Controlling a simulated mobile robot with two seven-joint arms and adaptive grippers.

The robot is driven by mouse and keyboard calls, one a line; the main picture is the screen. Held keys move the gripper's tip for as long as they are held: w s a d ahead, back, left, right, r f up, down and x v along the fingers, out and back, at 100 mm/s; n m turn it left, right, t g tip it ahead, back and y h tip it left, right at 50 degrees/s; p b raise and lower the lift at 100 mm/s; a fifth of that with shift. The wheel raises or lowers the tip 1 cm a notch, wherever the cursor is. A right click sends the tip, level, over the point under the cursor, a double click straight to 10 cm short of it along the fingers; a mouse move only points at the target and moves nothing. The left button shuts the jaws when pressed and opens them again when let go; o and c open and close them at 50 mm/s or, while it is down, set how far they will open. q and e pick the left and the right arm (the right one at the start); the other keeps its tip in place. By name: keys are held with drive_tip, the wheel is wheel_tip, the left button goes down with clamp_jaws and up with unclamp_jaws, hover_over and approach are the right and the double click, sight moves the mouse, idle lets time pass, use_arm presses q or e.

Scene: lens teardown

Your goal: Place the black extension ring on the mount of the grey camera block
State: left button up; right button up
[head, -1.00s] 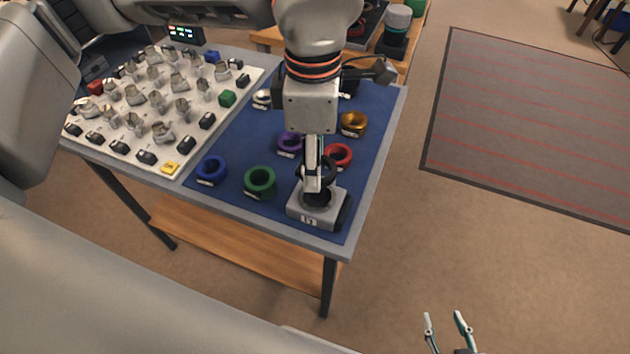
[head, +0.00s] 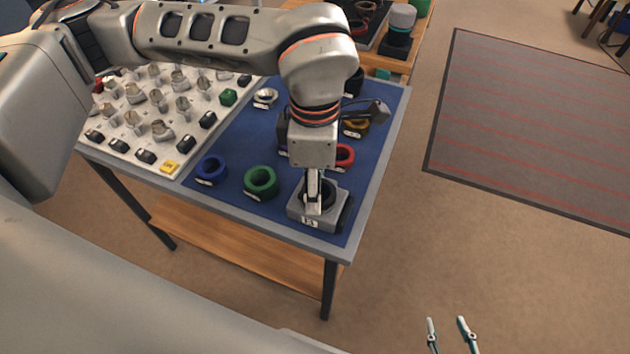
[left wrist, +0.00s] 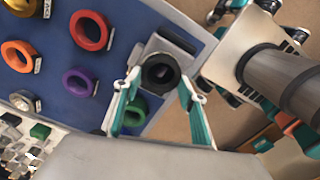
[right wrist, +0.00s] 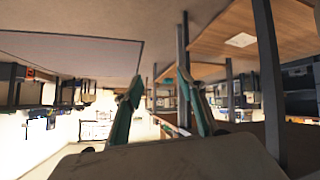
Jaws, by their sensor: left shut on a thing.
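The grey camera block (head: 333,220) stands at the front right corner of the blue mat, with a white label on its front. My left gripper (head: 314,205) points down over its mount and is shut on the black extension ring (left wrist: 149,72), which shows between the fingertips in the left wrist view. The ring is at the mount, over the block. Whether it is fully seated cannot be told, as the fingers partly hide it. My right gripper (head: 449,325) is open and empty, away from the table; its spread fingers show in the right wrist view (right wrist: 162,88).
A green ring (head: 261,182) and a blue ring (head: 211,169) lie left of the block. A red ring (head: 345,156) lies just behind it. A white board (head: 135,128) with several glass pieces covers the table's left side. The table's front edge is close to the block.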

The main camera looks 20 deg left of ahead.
use_arm(q)
drive_tip(key=o, duration=1.1)
drive_tip(key=shift+o, duration=0.2)
wheel_tip(320, 180, up, 12)
drive_tip(key=p, duration=0.1)
drive_tip(key=shift+r+p, duration=0.15)
drive_tip(key=shift+p, duration=0.2)
drive_tip(key=shift+r, duration=0.1)
